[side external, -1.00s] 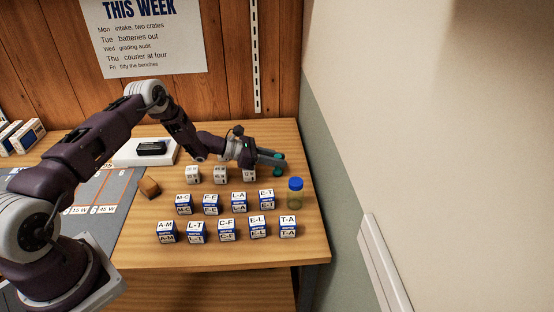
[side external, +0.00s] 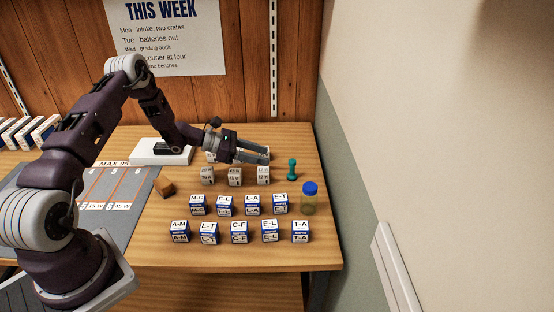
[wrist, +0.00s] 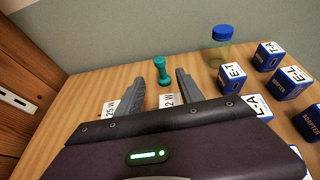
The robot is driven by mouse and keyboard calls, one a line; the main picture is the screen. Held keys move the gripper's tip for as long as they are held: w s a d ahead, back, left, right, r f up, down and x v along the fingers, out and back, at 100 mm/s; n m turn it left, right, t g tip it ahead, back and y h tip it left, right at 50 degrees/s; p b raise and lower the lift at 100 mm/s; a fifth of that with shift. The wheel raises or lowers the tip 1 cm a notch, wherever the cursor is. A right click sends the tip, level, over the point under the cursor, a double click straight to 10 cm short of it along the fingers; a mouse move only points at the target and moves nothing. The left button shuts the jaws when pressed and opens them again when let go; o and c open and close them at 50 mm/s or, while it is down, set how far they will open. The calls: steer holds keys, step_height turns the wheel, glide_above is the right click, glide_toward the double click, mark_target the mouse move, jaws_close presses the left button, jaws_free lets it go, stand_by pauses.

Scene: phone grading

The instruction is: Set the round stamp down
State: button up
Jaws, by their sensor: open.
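The round stamp, a teal piece with a narrow waist (side external: 292,169), stands upright on the wooden table, right of the white cubes. It also shows in the wrist view (wrist: 162,70), beyond my fingertips. My gripper (side external: 268,154) is open and empty, above and left of the stamp, apart from it. In the wrist view its two grey fingers (wrist: 160,78) are spread with nothing held between them.
White cubes (side external: 235,176) stand just below my gripper. Rows of blue-and-white lettered boxes (side external: 239,231) fill the front. A blue-capped jar (side external: 309,198) stands near the right edge. A brown block (side external: 164,186) and a white tray (side external: 146,158) lie left.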

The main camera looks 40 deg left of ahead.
steer(key=s+d+r+m+g, duration=0.4)
steer(key=s+d+r+m, duration=0.4)
steer(key=r, duration=0.4)
steer(key=s+d+r+m+g, duration=0.3)
steer(key=s+d+r+m, duration=0.3)
steer(key=d+r+m, duration=0.35)
steer(key=s+d+r+m+y, duration=0.2)
steer(key=s+r, duration=0.1)
steer(key=s, duration=0.3)
steer(key=s+d+r+m+y, duration=0.1)
steer(key=s+r+m+y, duration=0.2)
steer(key=s, duration=0.4)
steer(key=s+a+m+t+y, duration=0.2)
steer(key=s+a+m+y, duration=0.1)
steer(key=s, duration=0.8)
steer(key=shift+a+m+y, duration=0.4)
steer(key=shift+a+m, duration=0.2)
steer(key=shift+m, duration=0.55)
